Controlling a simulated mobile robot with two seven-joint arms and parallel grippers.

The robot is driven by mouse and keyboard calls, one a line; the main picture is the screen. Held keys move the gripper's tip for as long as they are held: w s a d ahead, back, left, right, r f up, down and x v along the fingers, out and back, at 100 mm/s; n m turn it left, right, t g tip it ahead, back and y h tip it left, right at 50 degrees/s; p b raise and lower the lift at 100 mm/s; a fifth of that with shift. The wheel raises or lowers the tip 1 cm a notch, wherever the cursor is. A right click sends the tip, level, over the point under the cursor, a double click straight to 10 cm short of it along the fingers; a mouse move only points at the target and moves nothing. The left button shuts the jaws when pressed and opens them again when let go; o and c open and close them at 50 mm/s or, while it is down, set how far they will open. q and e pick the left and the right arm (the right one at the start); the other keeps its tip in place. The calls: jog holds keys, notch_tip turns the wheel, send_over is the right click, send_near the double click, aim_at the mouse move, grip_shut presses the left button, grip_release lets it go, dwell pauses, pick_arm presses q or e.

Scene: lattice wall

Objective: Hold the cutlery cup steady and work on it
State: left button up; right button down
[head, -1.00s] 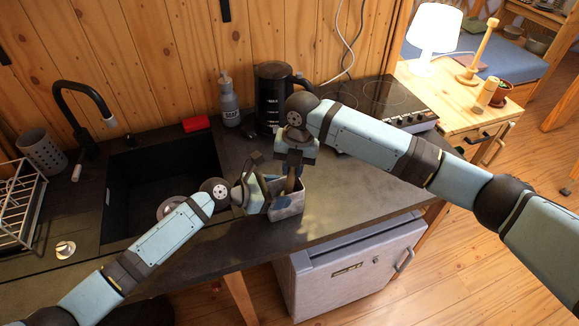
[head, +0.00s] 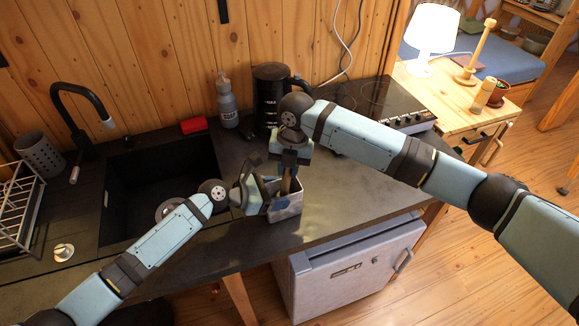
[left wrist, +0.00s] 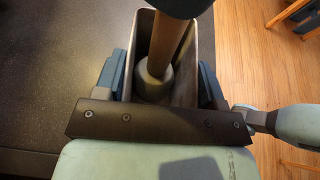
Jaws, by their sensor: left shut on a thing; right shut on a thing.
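The cutlery cup (head: 289,209) is a grey, box-shaped, open-topped container near the counter's front edge, upright. My left gripper (head: 262,196) is shut on it from the left. In the left wrist view its fingers (left wrist: 160,88) lie along both sides of the cup (left wrist: 194,62). My right gripper (head: 289,166) is above the cup, shut on a tool with a brown handle (head: 286,184) that reaches down into it. In the left wrist view the tool (left wrist: 165,45) has a wooden shaft and a rounded grey end inside the cup. Whether that end touches the bottom is unclear.
A black kettle (head: 268,85), a grey bottle (head: 227,103) and a red block (head: 193,125) stand behind. The black sink (head: 130,180) is at the left, the hob (head: 372,103) at the right. Clear counter (head: 355,195) lies right of the cup.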

jog(key=shift+s+d, duration=0.15)
jog(key=shift+s, duration=0.05)
jog(key=shift+w, duration=0.1)
jog(key=shift+w+f, duration=0.1)
jog(key=shift+w, duration=0.1)
jog(key=shift+s, duration=0.15)
jog(key=shift+s+a, duration=0.15)
jog(key=shift+a, duration=0.35)
jog(key=shift+d, duration=0.1)
